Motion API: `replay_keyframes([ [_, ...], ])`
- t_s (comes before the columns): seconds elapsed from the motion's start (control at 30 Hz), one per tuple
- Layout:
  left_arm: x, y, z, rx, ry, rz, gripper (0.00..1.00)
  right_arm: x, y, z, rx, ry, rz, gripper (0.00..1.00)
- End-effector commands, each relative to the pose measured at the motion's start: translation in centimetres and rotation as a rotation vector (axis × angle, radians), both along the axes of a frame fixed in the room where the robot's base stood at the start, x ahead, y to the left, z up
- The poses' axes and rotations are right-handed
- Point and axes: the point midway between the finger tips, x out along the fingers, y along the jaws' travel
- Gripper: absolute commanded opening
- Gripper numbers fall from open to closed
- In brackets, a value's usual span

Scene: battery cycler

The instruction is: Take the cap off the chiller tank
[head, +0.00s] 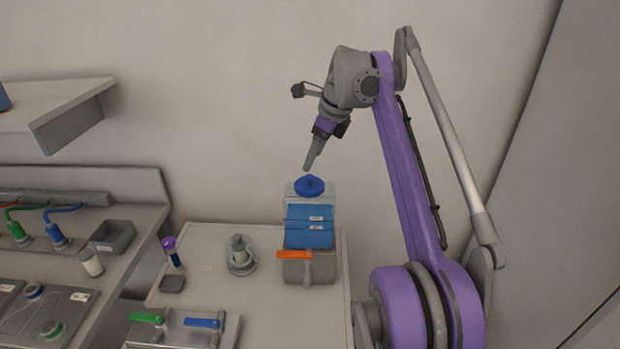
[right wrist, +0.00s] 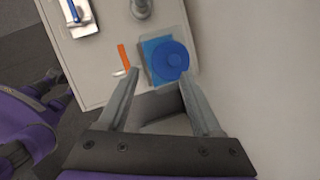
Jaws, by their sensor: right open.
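The chiller tank (head: 309,236) stands on the light table, a clear-walled box with blue contents and a grey base. Its round blue cap (head: 309,185) sits on top. In the right wrist view the cap (right wrist: 168,60) lies just beyond the fingertips, nearer the right finger, over the blue tank (right wrist: 151,50). My right gripper (head: 308,168) is just above the cap in the head view, pointing down at a tilt. In the right wrist view its fingers (right wrist: 158,78) are spread with nothing between them. My left gripper is not in view.
An orange-handled valve (head: 295,255) is at the tank's front. A grey fitting (head: 241,255) and a purple-capped tube (head: 173,252) stand to the left. Green and blue handles (head: 202,323) are at the table's front. A wall rises behind the tank.

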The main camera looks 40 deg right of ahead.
Motion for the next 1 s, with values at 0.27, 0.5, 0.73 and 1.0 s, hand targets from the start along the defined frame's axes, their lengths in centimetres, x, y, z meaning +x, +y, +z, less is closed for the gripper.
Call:
replay_keyframes([
  [0.27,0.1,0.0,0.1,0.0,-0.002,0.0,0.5,0.5,-3.0,0.8,0.115,0.015,-0.248,0.66],
  [0.5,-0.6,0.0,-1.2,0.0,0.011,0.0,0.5,1.8,-2.6,-2.8,0.115,0.016,-0.249,0.66],
  [0.73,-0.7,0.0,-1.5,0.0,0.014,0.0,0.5,2.5,-2.5,-4.4,0.115,0.014,-0.247,0.66],
  [1.0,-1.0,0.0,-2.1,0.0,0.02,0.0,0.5,3.8,-2.3,-7.9,0.115,0.014,-0.247,0.66],
])
